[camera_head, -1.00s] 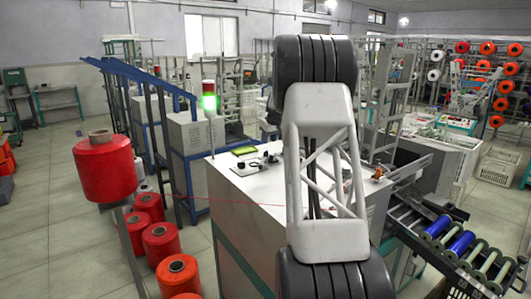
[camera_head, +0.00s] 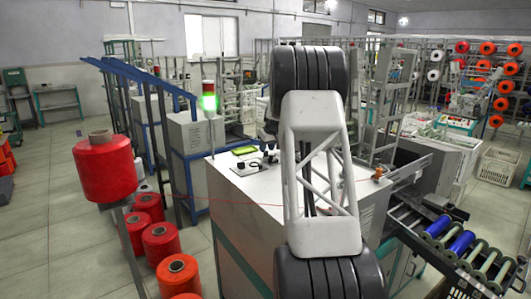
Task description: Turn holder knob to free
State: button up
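The winding machine (camera_head: 232,195) is a white cabinet with a green band, in the middle of the head view. A small plate with dark knob-like fittings (camera_head: 246,168) sits on its top, left of my arm. I cannot tell which fitting is the holder knob. My large grey and black arm links stand in front and cover much of the machine top. A small pale and dark part (camera_head: 270,155) shows at the left edge of my arm, over the fittings. It may be my gripper, but its fingers and any contact are hidden or too small to tell.
A large red thread cone (camera_head: 106,170) stands at left, with several red cones (camera_head: 160,242) below. A thin red thread runs to the machine. A roller rack (camera_head: 455,245) with blue and green bobbins is at right. A green-lit signal lamp (camera_head: 209,97) stands behind.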

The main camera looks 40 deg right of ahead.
jog(key=shift+x, duration=1.35)
grip_shut()
